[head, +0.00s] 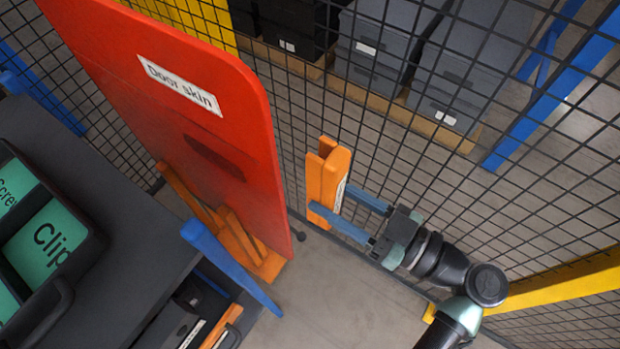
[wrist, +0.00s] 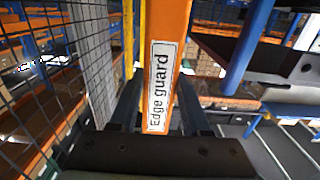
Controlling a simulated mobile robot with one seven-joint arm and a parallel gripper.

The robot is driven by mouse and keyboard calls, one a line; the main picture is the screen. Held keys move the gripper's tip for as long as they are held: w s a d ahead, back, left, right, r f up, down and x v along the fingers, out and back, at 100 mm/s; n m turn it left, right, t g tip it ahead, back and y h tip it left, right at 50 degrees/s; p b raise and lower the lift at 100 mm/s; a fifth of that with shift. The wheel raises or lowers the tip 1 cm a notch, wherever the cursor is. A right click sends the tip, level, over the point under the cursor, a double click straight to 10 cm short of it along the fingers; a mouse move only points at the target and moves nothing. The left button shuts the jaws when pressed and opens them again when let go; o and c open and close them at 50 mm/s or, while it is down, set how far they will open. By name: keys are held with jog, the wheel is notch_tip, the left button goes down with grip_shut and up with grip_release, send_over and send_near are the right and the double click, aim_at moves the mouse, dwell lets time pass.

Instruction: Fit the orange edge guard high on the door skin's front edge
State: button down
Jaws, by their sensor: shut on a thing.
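The orange edge guard (head: 328,178) is held upright in my gripper (head: 341,217), whose blue fingers are shut on its lower part. In the wrist view the edge guard (wrist: 166,65) rises between my fingers (wrist: 157,110), its "Edge guard" label facing the camera. The red door skin (head: 190,120) stands to the left in the head view, labelled "Door skin", with a dark handle recess. Its front edge (head: 277,165) is bare along the part that shows. The guard is apart from this edge, with a gap between them.
A dark bench (head: 100,200) with bins of green labels (head: 45,245) is at left. A black mesh fence (head: 400,140) runs close behind my gripper. Grey crates (head: 375,50) stand beyond it.

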aim_at(277, 167)
jog(key=shift+p+x, duration=0.3)
jog(key=shift+x, duration=0.6)
jog(key=shift+p+x, duration=0.45)
jog(key=shift+x, duration=1.4)
jog(key=shift+b, duration=0.45)
jog(key=shift+b+x, duration=0.9)
jog(key=shift+x, duration=0.8)
dwell(0.5)
jog(key=shift+c, duration=1.4)
grip_release()
jog(key=shift+d, duration=0.1)
